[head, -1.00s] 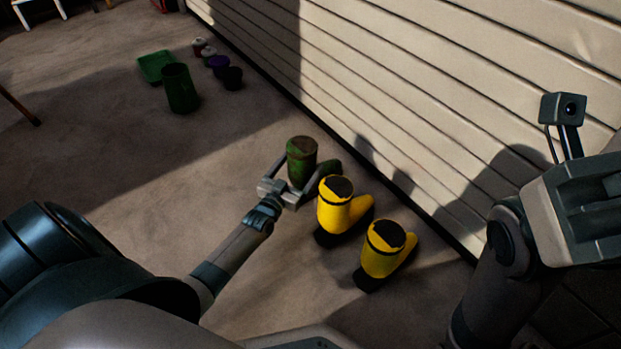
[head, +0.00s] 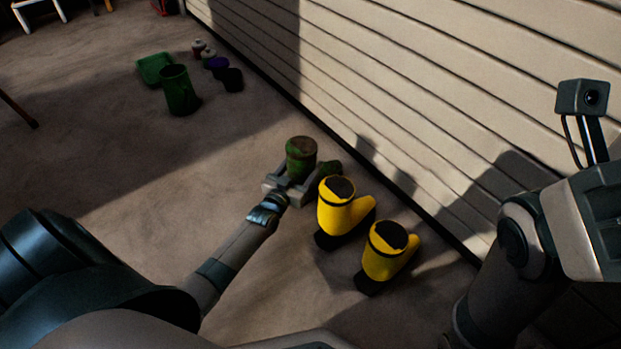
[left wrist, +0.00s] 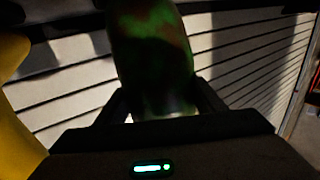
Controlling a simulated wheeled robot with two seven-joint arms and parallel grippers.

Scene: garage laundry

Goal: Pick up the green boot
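The green boot (head: 301,153), mottled with rusty brown, stands upright on the floor left of the yellow boots. Its foot points right, toward the wall. My left gripper (head: 293,180) is low at the boot, with one finger on each side of its shaft. In the left wrist view the shaft (left wrist: 151,50) fills the space between the dark fingers (left wrist: 160,98). The fingers look close to its sides, but whether they press on it I cannot tell. My right arm is at the right of the head view; its fingertips are not seen.
Two yellow boots with black tops, one nearer the green boot (head: 336,213) and one farther right (head: 382,260), stand close by. A pale slatted wall (head: 430,90) runs behind. A green bucket (head: 179,92), green tray (head: 155,68) and small pots (head: 232,79) are farther back.

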